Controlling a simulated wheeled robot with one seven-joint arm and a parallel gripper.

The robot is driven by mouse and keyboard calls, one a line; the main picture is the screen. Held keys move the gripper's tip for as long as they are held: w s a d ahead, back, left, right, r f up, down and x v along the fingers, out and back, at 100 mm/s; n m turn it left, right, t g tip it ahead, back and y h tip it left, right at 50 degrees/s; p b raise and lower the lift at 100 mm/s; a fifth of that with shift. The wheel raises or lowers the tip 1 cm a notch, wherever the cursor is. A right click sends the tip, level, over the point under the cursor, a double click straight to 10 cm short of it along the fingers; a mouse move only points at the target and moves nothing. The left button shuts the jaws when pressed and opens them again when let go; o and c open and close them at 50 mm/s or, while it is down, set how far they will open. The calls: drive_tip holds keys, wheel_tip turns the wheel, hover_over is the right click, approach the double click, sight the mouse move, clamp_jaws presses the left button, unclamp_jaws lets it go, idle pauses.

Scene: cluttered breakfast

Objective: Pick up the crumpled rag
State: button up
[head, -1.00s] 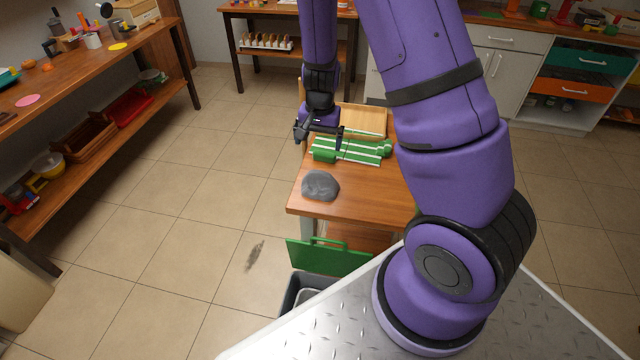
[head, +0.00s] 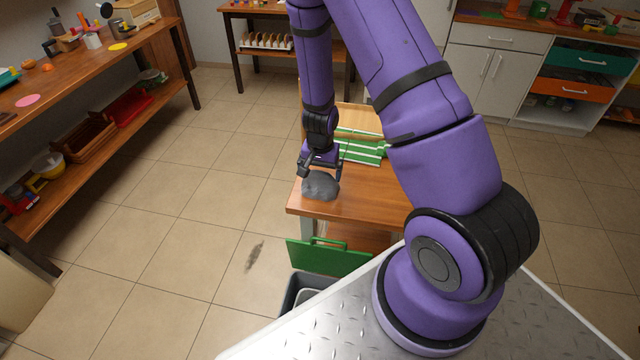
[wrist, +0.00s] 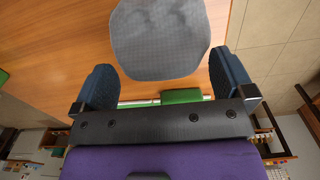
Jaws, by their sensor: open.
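The crumpled rag (head: 320,186) is a grey rounded lump on the near left part of the small wooden table (head: 350,205). In the wrist view the rag (wrist: 160,38) fills the top middle, just beyond the fingertips. My gripper (head: 320,168) is open above the rag's far side in the head view, and it hides part of the rag's far edge. In the wrist view my gripper (wrist: 163,80) has its two dark fingers spread wide, one toward each side of the rag. No clear contact shows between fingers and rag.
A green board (head: 328,257) and a grey bin (head: 300,290) are by the table's near side. Open tiled floor lies to the left.

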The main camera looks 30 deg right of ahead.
drive_tip(key=shift+f, duration=0.85)
drive_tip(key=c, duration=0.7)
